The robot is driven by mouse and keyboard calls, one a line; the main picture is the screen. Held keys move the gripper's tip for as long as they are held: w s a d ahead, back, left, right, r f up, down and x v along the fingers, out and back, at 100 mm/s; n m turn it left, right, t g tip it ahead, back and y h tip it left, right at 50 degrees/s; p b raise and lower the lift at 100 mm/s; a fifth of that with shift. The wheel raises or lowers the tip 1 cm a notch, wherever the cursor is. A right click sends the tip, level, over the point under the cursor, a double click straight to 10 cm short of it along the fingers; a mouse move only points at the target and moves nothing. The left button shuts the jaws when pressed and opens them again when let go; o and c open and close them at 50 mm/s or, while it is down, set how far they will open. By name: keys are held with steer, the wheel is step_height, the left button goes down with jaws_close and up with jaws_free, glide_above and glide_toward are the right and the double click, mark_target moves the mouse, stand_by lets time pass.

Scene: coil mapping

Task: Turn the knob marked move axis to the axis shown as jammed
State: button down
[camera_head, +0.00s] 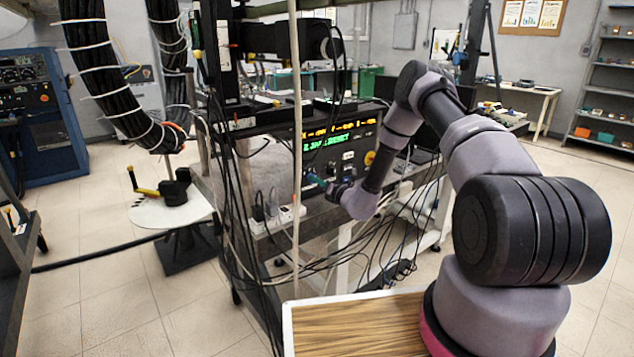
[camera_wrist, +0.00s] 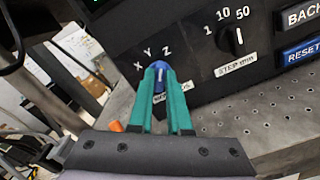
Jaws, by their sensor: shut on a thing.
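The blue move axis knob (camera_wrist: 160,74) is on a dark panel in the wrist view, below the letters X, Y and Z. Its pale mark points up in the picture, roughly between Y and Z; the exact setting is unclear. The label under it is mostly hidden by a finger. My gripper (camera_wrist: 163,92) has green fingers closed on the knob, one on each side. My gripper (camera_head: 317,183) also shows small in the head view, at the panel's lower left. The panel display (camera_head: 340,133) has a green line that seems to read Z JAM, partly blurred.
A step knob (camera_wrist: 231,40) marked 1, 10, 50 sits right of the axis knob, with BACK (camera_wrist: 302,15) and RESET (camera_wrist: 301,52) buttons beyond. A perforated metal surface (camera_wrist: 270,110) lies below the panel. Loose black cables (camera_head: 350,250) hang below the bench.

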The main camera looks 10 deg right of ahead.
steer(key=shift+f+m, duration=0.1)
steer(key=shift+m, duration=1.1)
steer(key=c, duration=0.9)
jaws_free()
steer(key=shift+o, duration=0.2)
steer(key=v, duration=1.1)
